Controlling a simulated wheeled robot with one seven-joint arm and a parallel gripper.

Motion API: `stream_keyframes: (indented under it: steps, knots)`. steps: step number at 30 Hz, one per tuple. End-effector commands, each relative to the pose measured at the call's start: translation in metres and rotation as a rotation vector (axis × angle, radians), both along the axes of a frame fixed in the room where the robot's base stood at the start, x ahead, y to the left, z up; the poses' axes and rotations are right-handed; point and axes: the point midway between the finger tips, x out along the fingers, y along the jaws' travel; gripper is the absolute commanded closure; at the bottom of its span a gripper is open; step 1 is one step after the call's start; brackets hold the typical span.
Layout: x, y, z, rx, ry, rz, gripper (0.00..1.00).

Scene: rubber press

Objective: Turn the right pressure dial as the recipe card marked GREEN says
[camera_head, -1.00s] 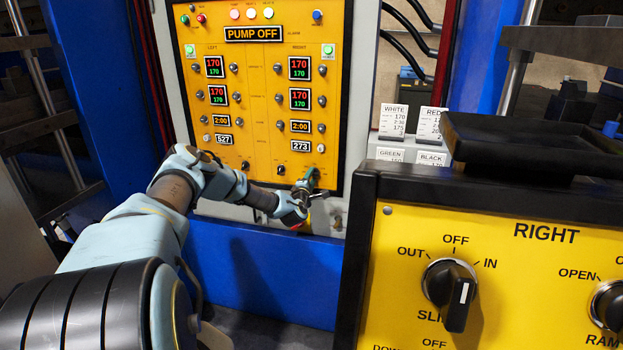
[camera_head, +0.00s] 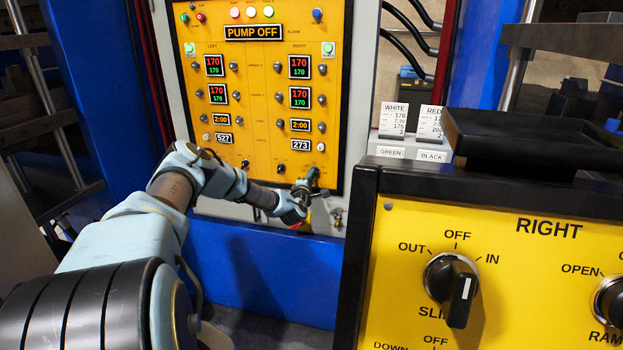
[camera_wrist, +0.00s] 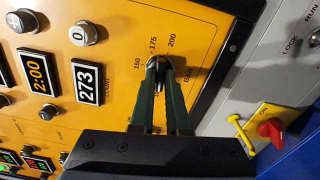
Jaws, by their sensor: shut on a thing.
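The right pressure dial (camera_wrist: 159,61) is a small dark knob marked 150, 175, 200 and BAR in the wrist view. My gripper (camera_wrist: 157,74) is shut on it, with a green finger on each side. The fingers cover much of the knob, and I cannot tell where its pointer stands. In the head view, my gripper (camera_head: 311,182) is at the lower right of the yellow panel (camera_head: 262,140) and hides the dial. The GREEN recipe card (camera_head: 391,152) stands at the front left of the card group. Only its heading shows; its values are hidden behind the console edge.
Near the dial are the 273 counter (camera_wrist: 88,82) and a round 0 button (camera_wrist: 86,33). A red handle (camera_wrist: 270,130) on a yellow plate is to the right. The yellow RIGHT console (camera_head: 520,270) fills the lower right. WHITE, RED and BLACK (camera_head: 432,156) cards stand behind it.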

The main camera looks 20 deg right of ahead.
Motion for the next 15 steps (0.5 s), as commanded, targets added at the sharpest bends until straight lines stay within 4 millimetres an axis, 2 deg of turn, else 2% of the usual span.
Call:
stream_keyframes:
  steps: [8, 15]
  knots:
    - [0.0000, -0.0004, -0.0047, 0.131, -0.074, -0.002, 1.00]
    - [-0.0003, -0.0011, -0.0058, 0.316, -0.176, -0.003, 1.00]
